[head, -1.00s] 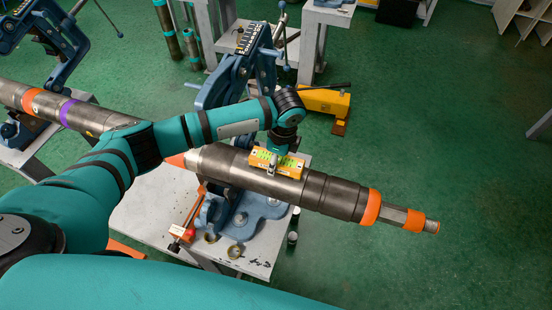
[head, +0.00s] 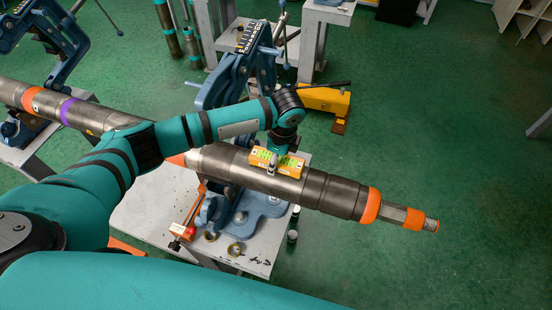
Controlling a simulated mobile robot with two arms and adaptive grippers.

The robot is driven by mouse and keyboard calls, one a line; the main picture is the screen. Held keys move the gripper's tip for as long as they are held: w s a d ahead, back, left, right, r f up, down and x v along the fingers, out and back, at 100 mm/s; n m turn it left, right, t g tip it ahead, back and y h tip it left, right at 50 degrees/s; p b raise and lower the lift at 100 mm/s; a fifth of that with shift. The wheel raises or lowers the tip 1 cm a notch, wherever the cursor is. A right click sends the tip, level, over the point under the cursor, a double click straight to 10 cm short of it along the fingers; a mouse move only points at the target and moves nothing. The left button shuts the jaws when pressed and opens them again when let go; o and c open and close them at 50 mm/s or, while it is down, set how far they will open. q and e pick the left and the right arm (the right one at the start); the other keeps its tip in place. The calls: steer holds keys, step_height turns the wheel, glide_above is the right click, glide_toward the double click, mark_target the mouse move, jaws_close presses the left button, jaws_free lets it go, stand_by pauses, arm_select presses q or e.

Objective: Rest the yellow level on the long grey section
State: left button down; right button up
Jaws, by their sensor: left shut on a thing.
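The yellow level (head: 291,167), with green vials on top, lies along the upper side of the long grey section (head: 325,190), near its middle. It looks in contact with the grey surface, though a small gap cannot be ruled out. My left gripper (head: 272,163) points down from above and is shut on the level, its fingers partly hidden by the level and wrist. The grey section is a thick pipe with orange bands at its right end. My right gripper is not in view.
A blue pipe vise (head: 243,70) stands open behind the pipe on a white table (head: 150,205). Brass rings (head: 235,249) and a red-handled tool (head: 186,222) lie on the table. A yellow tool (head: 322,99) is behind. Green floor is clear at right.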

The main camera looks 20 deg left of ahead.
arm_select(q)
steer(key=shift+f, duration=0.1)
steer(key=c, duration=0.6)
jaws_free()
steer(key=shift+f, duration=0.1)
step_height(320, 180, up, 5)
steer(key=p, duration=0.5)
steer(key=shift+r, duration=1.05)
stand_by(0.9)
